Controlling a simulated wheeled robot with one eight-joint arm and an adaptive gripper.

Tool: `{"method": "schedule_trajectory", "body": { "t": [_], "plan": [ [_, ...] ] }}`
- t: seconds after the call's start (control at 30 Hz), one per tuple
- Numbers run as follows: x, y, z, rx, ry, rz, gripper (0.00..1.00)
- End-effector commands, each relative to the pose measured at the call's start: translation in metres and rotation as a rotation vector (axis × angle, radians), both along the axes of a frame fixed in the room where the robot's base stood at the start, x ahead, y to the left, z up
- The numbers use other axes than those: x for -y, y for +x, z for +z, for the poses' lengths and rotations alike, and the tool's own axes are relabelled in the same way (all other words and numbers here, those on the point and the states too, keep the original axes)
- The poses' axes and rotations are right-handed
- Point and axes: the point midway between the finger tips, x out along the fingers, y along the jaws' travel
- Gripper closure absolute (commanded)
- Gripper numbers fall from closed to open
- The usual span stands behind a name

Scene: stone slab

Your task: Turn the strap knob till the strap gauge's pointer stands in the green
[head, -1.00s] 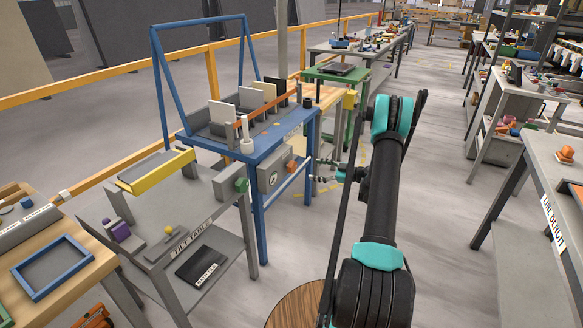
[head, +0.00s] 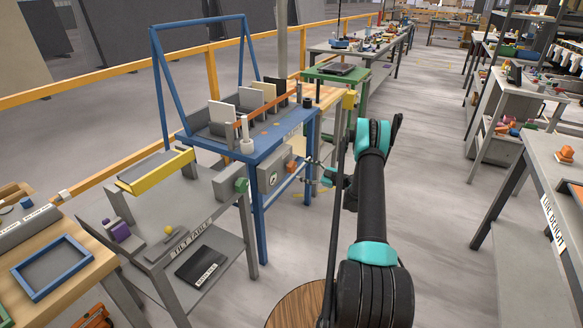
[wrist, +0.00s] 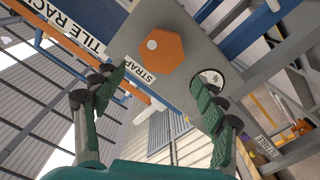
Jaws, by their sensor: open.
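The strap knob (wrist: 157,49) is an orange faceted knob on a grey panel marked STRAP, in the upper middle of the wrist view. It also shows small in the head view (head: 291,167). The strap gauge (wrist: 209,77) is a white round dial right of and below the knob in the wrist view, partly covered by a fingertip; it also shows in the head view (head: 272,180). Its pointer and green zone cannot be read. My gripper (wrist: 158,84) is open and empty, fingers spread with the knob beyond them, not gripped. In the head view my gripper (head: 315,171) is close to the panel.
The panel hangs on the front of the blue tile rack (head: 262,155), whose legs and rails surround it. A grey tilt table (head: 178,205) stands to the left. A green stand (head: 335,75) is behind. The floor right of my arm is open.

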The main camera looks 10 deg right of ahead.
Motion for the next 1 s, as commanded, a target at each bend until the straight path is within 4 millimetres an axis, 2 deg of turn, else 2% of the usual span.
{"method": "schedule_trajectory", "body": {
  "t": [0.2,0.4,0.83,1.0],
  "plan": [
    [-0.035,0.024,0.0,0.0,0.0,0.002,0.29],
    [-0.054,0.039,0.0,0.0,0.0,0.001,0.29],
    [-0.06,0.044,0.0,0.0,0.0,-0.001,0.29],
    [-0.06,0.044,0.0,0.0,0.0,-0.001,0.5]
  ]
}}
